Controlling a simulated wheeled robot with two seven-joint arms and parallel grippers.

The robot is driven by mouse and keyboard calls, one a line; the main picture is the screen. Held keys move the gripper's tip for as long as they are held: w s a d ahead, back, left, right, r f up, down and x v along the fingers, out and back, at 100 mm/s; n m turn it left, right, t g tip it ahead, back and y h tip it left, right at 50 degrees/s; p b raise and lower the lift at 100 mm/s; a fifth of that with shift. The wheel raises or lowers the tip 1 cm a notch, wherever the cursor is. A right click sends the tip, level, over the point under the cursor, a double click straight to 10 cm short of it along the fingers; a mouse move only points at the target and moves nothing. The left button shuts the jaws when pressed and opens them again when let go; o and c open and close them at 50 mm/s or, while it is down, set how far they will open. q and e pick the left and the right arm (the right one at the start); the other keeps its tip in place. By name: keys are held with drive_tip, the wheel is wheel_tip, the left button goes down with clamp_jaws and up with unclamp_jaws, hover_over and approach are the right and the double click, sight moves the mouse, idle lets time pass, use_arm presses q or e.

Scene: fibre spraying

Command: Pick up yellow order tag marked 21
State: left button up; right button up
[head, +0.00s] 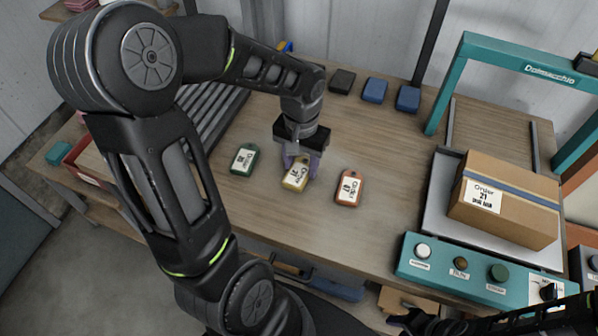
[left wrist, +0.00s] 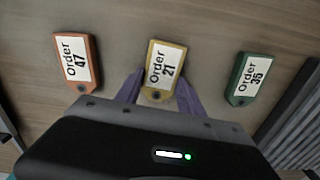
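The yellow order tag marked 21 (head: 295,177) lies on the wooden table between a green tag and an orange tag. It also shows in the left wrist view (left wrist: 163,66), its hole end toward my gripper. My left gripper (head: 300,168) is over the yellow tag, its purple fingers pointing down, one on each side of the tag's near end. In the left wrist view the fingers (left wrist: 160,92) are apart; I cannot tell whether they touch the tag. My right gripper (head: 408,318) shows only partly at the bottom right, dark and hard to read.
The green tag marked 35 (head: 244,159) and the orange tag marked 47 (head: 349,187) lie close on either side. A cardboard box (head: 505,200) labelled Order 21 sits on the right, behind a teal button panel (head: 480,272). Dark and blue blocks (head: 375,90) lie at the back.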

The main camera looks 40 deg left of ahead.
sight(301, 169)
use_arm(q)
drive_tip(key=c, duration=0.8)
wheel_tip(301, 169, up, 10)
idle(0.3)
idle(0.5)
